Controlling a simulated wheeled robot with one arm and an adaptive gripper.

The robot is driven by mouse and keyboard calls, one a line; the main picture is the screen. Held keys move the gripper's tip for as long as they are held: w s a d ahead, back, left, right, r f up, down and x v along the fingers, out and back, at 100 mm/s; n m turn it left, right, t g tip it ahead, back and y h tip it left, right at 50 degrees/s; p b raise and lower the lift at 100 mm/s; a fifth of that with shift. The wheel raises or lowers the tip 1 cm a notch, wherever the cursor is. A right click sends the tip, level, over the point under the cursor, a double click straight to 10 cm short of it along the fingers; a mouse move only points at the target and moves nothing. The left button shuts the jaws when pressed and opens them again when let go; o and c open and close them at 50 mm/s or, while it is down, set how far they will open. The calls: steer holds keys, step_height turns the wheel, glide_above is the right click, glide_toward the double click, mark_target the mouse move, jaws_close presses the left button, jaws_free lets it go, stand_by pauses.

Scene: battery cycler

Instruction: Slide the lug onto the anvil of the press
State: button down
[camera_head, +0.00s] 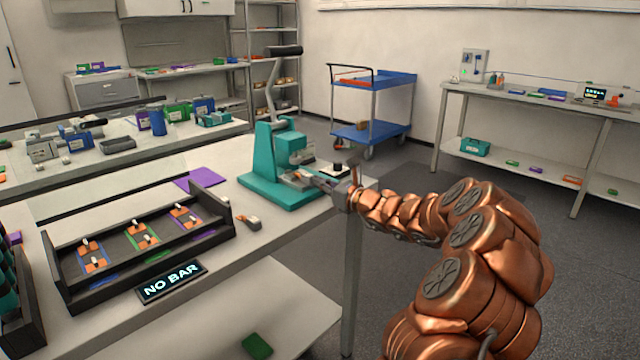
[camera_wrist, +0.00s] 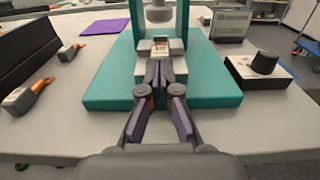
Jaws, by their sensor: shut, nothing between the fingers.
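The teal press (camera_head: 282,160) stands at the right end of the near table, its lever raised. In the wrist view its teal base (camera_wrist: 105,88) lies ahead of me, with the pale anvil block (camera_wrist: 175,58) in the middle under the ram (camera_wrist: 158,12). A small dark piece with pale marks (camera_wrist: 160,47) sits on top of the block; it may be the lug, but I cannot tell for sure. My gripper (camera_wrist: 158,72) is shut and empty, its fingertips at the block's front. In the head view my gripper (camera_head: 318,180) reaches the press from the right.
A grey tool with an orange end (camera_wrist: 28,96) lies left of the press. A box with a black knob (camera_wrist: 258,72) stands close on the right. A dark rack (camera_head: 140,243) and a "NO BAR" sign (camera_head: 171,282) are on the table. A blue cart (camera_head: 370,105) stands behind.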

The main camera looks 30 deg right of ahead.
steer(key=shift+w+a, duration=0.1)
steer(key=shift+w, duration=0.05)
steer(key=shift+w+a+p, duration=0.1)
steer(key=shift+w+p, duration=0.45)
steer(key=shift+w, duration=0.1)
steer(key=shift+f, duration=0.1)
steer(key=shift+s, duration=0.1)
steer(key=v, duration=1.4)
steer(key=shift+p, duration=0.35)
